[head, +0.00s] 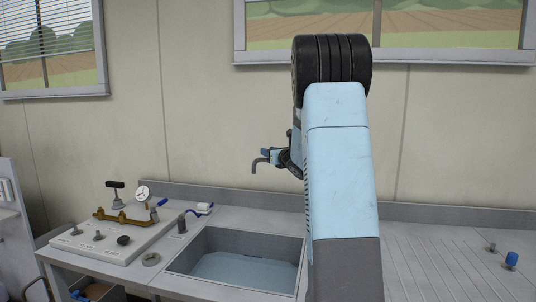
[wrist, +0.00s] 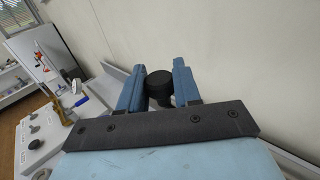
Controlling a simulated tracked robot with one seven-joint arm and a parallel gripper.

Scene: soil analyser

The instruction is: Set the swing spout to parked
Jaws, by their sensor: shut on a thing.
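A thin grey hooked tube (head: 258,164), which looks like the swing spout, shows in the head view above the sink, its open end bent down to the left. My gripper (head: 272,155) is right at it, with its light-blue fingers touching or nearly touching it. In the wrist view my gripper (wrist: 158,72) has its two blue fingers on either side of a black round piece (wrist: 159,83), and it is shut on this piece. The piece seems to be part of the spout. The spout's base is hidden behind my arm.
The sink (head: 178,270) lies below. To its left is a white panel (head: 75,243) with knobs, a brass valve pipe (head: 122,218) and a gauge (head: 143,193). A ribbed draining surface (head: 445,260) with a blue knob (head: 511,259) is at the right. The wall is close behind.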

